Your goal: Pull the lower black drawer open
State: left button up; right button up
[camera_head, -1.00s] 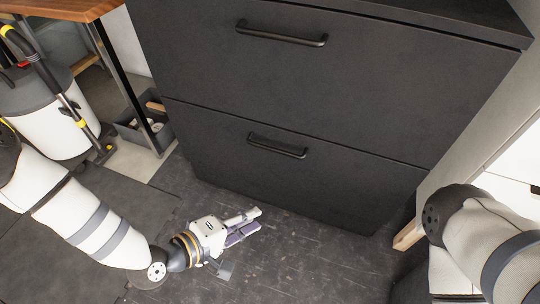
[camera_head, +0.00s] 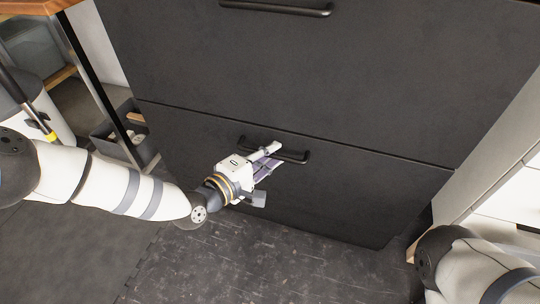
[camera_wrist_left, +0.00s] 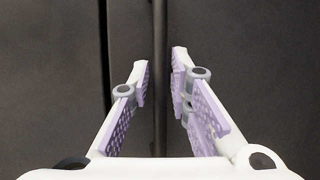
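The lower black drawer (camera_head: 360,195) is shut, its front flush with the drawer above. Its dark bar handle (camera_head: 296,157) runs across the upper part of the front. My left gripper (camera_head: 273,155) is at this handle, its fingertips covering the handle's middle. In the left wrist view the handle (camera_wrist_left: 160,30) runs upright between the two spread fingers (camera_wrist_left: 160,75), with the right fingertip closer to it. The gripper is open and I see no clear grip on the bar. My right gripper is out of view; only part of my right arm shows at lower right.
The upper drawer (camera_head: 330,85) with its own handle (camera_head: 275,8) is shut above. A grey bin (camera_head: 120,138) stands by the table leg (camera_head: 105,85) at left. A white cabinet (camera_head: 500,190) is at right. Dark floor (camera_head: 260,265) in front is clear.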

pick_arm(q)
jog(key=shift+c, duration=0.5)
grip_shut()
jog(key=shift+s, duration=0.1)
